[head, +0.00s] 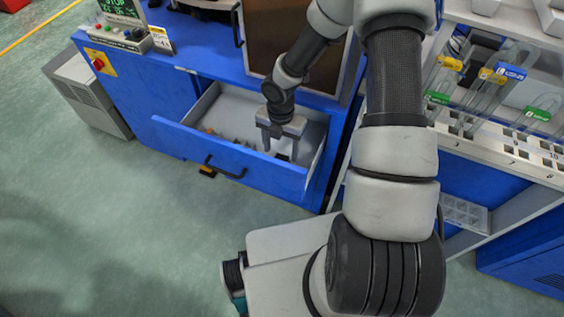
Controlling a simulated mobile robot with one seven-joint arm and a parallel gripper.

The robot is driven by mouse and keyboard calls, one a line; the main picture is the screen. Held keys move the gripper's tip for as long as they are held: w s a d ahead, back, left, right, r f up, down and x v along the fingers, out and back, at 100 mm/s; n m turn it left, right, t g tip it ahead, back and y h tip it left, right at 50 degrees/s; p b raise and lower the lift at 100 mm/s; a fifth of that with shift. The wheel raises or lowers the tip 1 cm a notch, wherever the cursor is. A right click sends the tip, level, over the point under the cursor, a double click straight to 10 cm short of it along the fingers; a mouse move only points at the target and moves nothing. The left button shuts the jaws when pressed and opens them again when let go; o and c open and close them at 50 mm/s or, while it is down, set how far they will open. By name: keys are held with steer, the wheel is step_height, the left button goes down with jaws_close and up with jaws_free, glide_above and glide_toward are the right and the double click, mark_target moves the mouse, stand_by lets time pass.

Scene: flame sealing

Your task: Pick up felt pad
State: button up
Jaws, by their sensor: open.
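My gripper (280,149) reaches down into the open blue drawer (225,160), toward its right side. Its two fingers point down and are spread apart, with nothing seen held between them. A small dark flat item (283,157) shows in the drawer just below and between the fingertips. It may be the felt pad, but it is too small and partly hidden by the drawer front to be sure. I cannot tell whether the fingers touch it.
Small brownish items (210,132) lie further left in the drawer. The drawer's front wall and black handle (226,168) stand out over the green floor. A rack (504,145) with clear tubes and coloured clips stands at right. A grey box (88,95) stands on the floor at left.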

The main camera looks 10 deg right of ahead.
mark_target(282, 157)
step_height(282, 157, down, 5)
steer(key=shift+d+r+b, duration=0.1)
steer(key=shift+d+b, duration=0.05)
steer(key=shift+b, duration=0.65)
steer(key=shift+c, duration=0.4)
steer(key=c, duration=1.1)
steer(key=shift+c, duration=0.2)
steer(key=shift+r, duration=0.1)
step_height(282, 157, up, 10)
steer(key=p, duration=0.3)
